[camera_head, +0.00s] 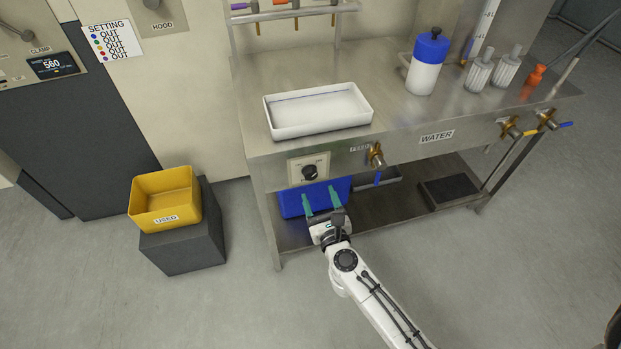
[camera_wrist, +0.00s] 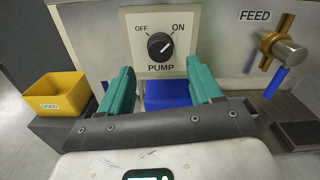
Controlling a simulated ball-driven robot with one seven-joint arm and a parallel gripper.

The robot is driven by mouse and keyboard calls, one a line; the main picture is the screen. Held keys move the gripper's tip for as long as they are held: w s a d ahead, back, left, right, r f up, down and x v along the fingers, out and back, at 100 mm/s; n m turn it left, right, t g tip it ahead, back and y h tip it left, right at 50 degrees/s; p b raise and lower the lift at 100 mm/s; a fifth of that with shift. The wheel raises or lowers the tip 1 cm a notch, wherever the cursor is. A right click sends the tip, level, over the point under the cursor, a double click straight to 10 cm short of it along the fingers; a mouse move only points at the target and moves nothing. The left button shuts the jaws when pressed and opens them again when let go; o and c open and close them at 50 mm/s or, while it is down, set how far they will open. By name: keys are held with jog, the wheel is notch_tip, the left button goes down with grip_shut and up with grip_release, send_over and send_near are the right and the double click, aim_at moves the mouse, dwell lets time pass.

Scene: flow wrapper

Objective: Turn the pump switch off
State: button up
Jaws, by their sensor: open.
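The pump switch is a round black knob (camera_wrist: 160,46) on a pale plate marked PUMP, with OFF at its upper left and ON at its upper right. Its pale pointer mark seems to lean toward ON, but it is small. In the head view the knob (camera_head: 310,172) is on the front of the steel bench, at the left. My gripper (camera_wrist: 159,72) is open and empty, its two teal fingers apart, just below and in front of the plate. In the head view my gripper (camera_head: 321,196) points toward the bench front below the knob. No contact with the knob shows.
A FEED valve (camera_head: 376,156) with a blue handle is right of the switch. A blue bin (camera_head: 290,204) is on the lower shelf behind my fingers. A yellow USED box (camera_head: 165,200) stands on a dark block at left. A white tray (camera_head: 318,128) is on the bench top.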

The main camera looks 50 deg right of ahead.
aim_at(311, 176)
jog(key=x, duration=0.7)
jog(key=shift+w+d, duration=0.1)
jog(key=c, duration=1)
